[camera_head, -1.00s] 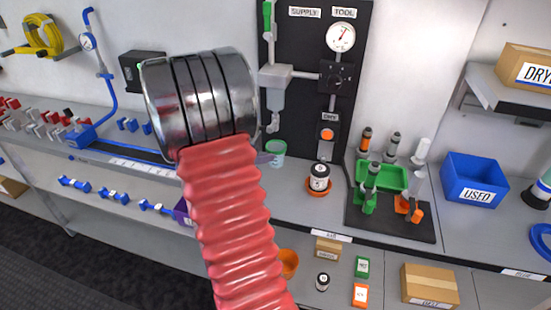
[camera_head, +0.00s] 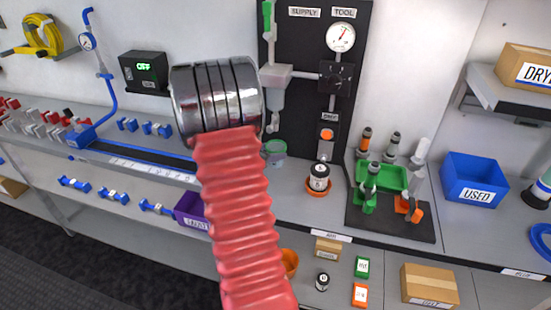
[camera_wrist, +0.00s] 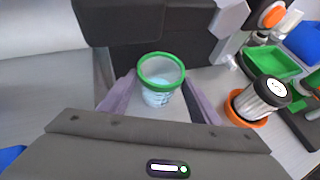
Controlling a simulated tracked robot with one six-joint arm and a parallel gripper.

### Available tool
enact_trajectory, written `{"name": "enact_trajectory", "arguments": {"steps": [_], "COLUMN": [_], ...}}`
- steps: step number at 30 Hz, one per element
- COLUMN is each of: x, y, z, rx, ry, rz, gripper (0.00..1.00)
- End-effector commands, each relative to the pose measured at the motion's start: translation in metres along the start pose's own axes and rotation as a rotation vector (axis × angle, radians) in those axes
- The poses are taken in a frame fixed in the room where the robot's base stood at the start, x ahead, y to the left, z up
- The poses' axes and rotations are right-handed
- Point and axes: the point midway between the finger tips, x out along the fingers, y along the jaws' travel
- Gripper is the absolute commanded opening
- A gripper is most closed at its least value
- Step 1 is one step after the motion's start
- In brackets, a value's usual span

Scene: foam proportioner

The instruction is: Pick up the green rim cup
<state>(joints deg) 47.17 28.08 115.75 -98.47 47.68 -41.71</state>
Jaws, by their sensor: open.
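The green rim cup (camera_wrist: 161,71) is a clear cup with a green rim, upright on the counter in the wrist view. My gripper (camera_wrist: 158,92) is open, with one purple finger to the left of the cup and one to the right. Whether either finger touches it I cannot tell. The cup also shows in the head view (camera_head: 275,148), just right of my arm's metal rings. My arm hides most of my gripper in that view.
A black-lidded jar on an orange dish (camera_head: 318,188) stands right of the cup. Beyond it is a black mat (camera_head: 390,223) with a green tray (camera_head: 382,178) and upright tools. The black supply panel (camera_head: 305,130) rises behind the cup. A blue USED bin (camera_head: 473,180) sits further right.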

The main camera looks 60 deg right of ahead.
Motion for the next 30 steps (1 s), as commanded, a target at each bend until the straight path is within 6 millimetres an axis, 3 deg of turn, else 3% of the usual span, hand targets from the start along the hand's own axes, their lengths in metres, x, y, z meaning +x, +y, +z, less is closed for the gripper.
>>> {"name": "enact_trajectory", "arguments": {"steps": [4, 9, 25, 30], "x": [0.022, 0.035, 0.035, 0.035], "y": [-0.001, 0.000, 0.001, 0.001], "z": [-0.001, 0.000, 0.000, 0.000], "rx": [0.001, 0.000, 0.000, -0.001], "ry": [0.001, 0.000, 0.000, 0.000], "rz": [-0.002, 0.000, 0.002, 0.002], "gripper": [0.57, 0.57, 0.57, 0.46]}}
